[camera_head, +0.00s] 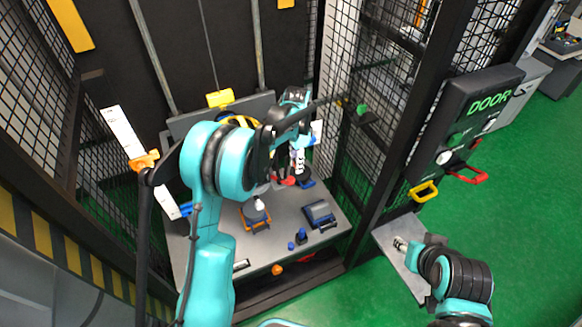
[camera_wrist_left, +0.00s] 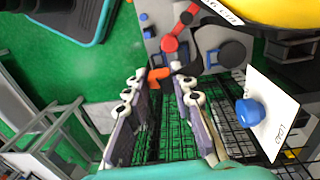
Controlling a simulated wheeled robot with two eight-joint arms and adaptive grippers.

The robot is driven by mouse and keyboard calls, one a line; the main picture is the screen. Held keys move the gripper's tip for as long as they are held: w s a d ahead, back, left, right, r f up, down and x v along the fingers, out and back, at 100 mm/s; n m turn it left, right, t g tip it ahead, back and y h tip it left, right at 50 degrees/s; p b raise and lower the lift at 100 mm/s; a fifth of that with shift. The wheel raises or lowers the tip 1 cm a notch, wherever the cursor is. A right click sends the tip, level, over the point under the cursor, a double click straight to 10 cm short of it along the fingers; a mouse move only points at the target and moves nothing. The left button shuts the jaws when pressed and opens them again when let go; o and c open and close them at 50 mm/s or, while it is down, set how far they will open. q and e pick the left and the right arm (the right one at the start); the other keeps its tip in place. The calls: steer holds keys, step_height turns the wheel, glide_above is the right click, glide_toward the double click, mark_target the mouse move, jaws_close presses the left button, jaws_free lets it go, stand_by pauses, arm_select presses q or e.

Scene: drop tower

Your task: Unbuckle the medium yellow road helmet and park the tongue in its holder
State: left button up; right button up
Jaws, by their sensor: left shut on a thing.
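The yellow helmet (camera_wrist_left: 285,10) fills the top right of the left wrist view. In the head view only a little of its yellow shell (camera_head: 235,120) shows behind my left arm. A dark strap (camera_wrist_left: 187,66) hangs below the helmet and leads to an orange tongue (camera_wrist_left: 158,74). My left gripper (camera_wrist_left: 160,84) is shut on the tongue, which sits between its fingertips. In the head view this gripper (camera_head: 292,172) is partly hidden by its own wrist. A red part (camera_wrist_left: 170,44) shows just beyond the tongue. I cannot make out the holder. My right gripper (camera_head: 401,244) is small, right of the cage post.
A white card with a blue knob (camera_wrist_left: 250,112) stands close right of the left gripper. Mesh cage walls (camera_head: 335,80) and a dark post enclose the table.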

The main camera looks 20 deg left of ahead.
arm_select(q)
steer(key=shift+w+d+r, duration=0.15)
steer(key=shift+w, duration=0.3)
arm_select(e)
steer(key=shift+r, duration=0.1)
